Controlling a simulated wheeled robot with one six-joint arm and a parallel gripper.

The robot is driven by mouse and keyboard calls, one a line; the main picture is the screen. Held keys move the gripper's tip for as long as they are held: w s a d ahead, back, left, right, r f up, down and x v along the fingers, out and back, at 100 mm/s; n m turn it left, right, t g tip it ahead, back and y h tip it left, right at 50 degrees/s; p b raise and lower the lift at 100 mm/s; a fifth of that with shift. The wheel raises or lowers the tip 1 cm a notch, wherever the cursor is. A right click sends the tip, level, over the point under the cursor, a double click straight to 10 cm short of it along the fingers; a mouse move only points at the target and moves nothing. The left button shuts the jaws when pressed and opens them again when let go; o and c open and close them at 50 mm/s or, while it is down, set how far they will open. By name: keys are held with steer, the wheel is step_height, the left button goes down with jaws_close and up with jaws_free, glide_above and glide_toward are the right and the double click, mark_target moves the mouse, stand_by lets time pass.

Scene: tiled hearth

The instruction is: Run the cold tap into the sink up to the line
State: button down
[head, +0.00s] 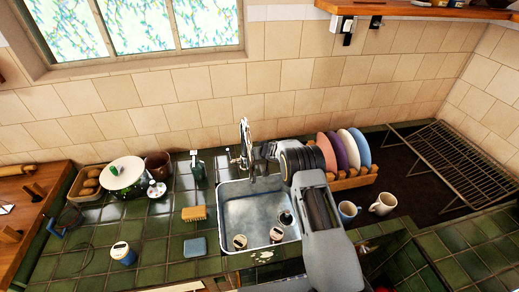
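The steel sink (232,217) is set in the green tiled counter, below the window wall. A chrome tap (244,138) stands at its back edge. I cannot make out which handle is the cold one, nor a fill line or running water. Several small round items, one of them a pale-topped cup or jar (240,242), are in the front and right of the sink. My gripper (255,168) is at the back of the sink, close to the right of the tap; its fingers are too small to read. My arm hides the sink's right edge.
A rack of coloured plates (361,150) stands right of my arm, with two mugs (383,204) before it. A wire rack (450,160) is far right.

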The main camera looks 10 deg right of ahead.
steer(key=shift+f, duration=0.1)
steer(key=c, duration=1.1)
jaws_free()
steer(key=shift+c, duration=0.2)
steer(key=shift+s, duration=0.1)
steer(key=b+v, duration=0.3)
steer(key=v, duration=1)
steer(key=shift+s+r, duration=0.25)
steer(key=shift+r, duration=0.05)
steer(key=shift+d, duration=0.1)
